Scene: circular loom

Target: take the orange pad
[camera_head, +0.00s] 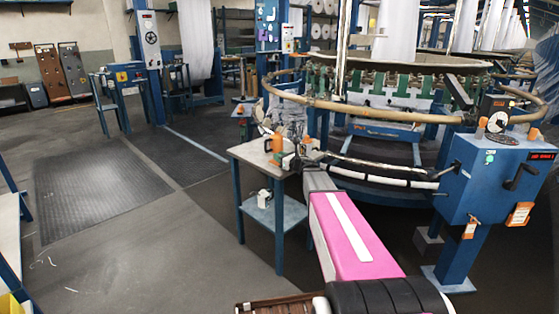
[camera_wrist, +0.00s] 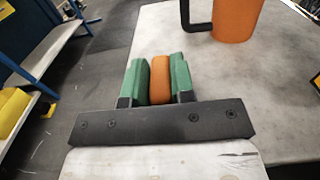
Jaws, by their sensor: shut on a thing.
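The orange pad (camera_wrist: 161,80) is a small rounded block. It sits upright between the two green fingers of my gripper (camera_wrist: 160,82) in the wrist view, and both fingers press against its sides. My gripper is at the small table (camera_head: 247,153) in the head view, where its fingers (camera_head: 276,158) are small and the pad cannot be made out clearly. The pale tabletop (camera_wrist: 190,45) lies beneath and beyond the fingers in the wrist view. I cannot tell whether the pad touches it.
An orange mug (camera_wrist: 235,20) with a dark handle stands on the tabletop, up and right of the pad. The ring-shaped loom (camera_head: 385,110) and a blue control box (camera_head: 495,185) stand to the right. Open floor (camera_head: 180,240) lies left of the table.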

